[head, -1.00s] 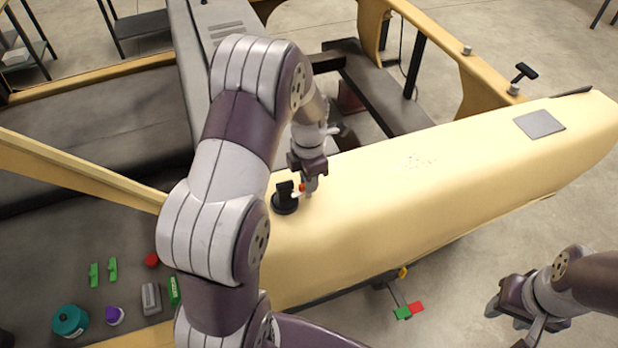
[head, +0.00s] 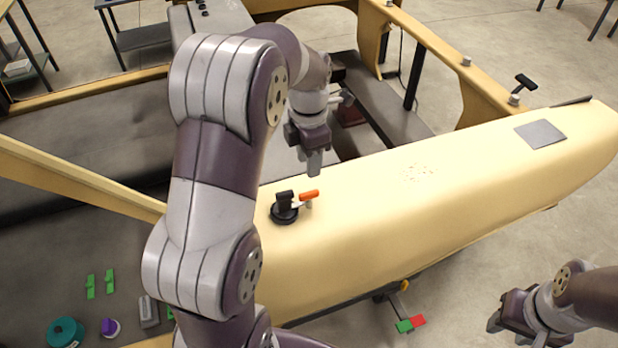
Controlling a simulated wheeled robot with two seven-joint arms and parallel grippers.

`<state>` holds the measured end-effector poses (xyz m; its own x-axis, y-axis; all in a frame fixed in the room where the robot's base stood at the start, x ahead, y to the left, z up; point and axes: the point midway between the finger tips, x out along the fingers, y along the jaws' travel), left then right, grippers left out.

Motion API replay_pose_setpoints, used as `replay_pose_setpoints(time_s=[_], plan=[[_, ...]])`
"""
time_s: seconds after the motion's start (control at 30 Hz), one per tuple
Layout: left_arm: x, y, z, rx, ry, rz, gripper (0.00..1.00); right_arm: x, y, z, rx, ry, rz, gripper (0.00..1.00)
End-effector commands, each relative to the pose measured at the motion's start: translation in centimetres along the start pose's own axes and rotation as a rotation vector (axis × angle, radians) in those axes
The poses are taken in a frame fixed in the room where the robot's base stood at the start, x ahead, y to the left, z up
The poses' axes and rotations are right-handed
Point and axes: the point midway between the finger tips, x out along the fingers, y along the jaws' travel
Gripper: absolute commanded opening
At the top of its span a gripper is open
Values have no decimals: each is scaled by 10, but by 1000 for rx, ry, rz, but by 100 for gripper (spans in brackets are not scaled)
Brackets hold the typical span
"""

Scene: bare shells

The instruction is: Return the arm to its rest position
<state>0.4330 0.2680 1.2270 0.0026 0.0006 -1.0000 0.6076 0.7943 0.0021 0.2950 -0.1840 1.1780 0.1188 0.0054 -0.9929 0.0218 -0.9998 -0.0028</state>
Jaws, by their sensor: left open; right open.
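My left arm comes up from the bottom and bends over the yellow shell. Its gripper (head: 314,165) hangs fingers down above the shell's far edge, open and empty, apart from the black knob with an orange-tipped lever (head: 285,208) below it. My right gripper (head: 508,326) is at the lower right, beside the shell and above the floor, open with nothing seen in it. Part of the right gripper's fingers is hard to make out.
The long yellow shell (head: 440,190) crosses the middle, with a grey square pad (head: 540,133) at its right end. A dark surface at lower left holds green pieces (head: 91,286), a teal roll (head: 66,332) and a purple-topped item (head: 110,327). A black-handled lever (head: 523,85) stands at the far right.

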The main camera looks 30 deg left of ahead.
Motion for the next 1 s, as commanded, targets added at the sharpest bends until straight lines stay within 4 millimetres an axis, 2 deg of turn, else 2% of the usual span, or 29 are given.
replay_pose_setpoints(time_s=[0.03, 0.13, 0.67, 0.73, 0.77, 0.87, 0.97, 1.0], plan=[[-19, 0, 0, 0, 0, 1, 40, -17, 0, -2, 0, 0, 0, 43], [-26, 0, 0, 0, 0, -1, 40, -25, 0, -3, 0, 1, 0, 43], [-25, 0, 0, 1, 0, 0, 40, -23, 0, -3, 0, 0, 0, 43], [-25, 0, 0, 41, -1, 1, 40, -23, 0, -3, 0, 0, 0, 43], [-25, 1, 1, 85, -4, 5, 40, -23, 0, -3, 0, 0, 0, 43], [-21, 4, 4, 389, -20, 35, 40, -23, 0, -3, 0, 0, 0, 43], [0, -8, -5, 887, -17, 58, 40, -19, 0, -2, 0, 0, 0, 43], [12, -18, -9, 1112, -13, 69, 40, -13, 0, -2, 0, 0, 0, 43]])
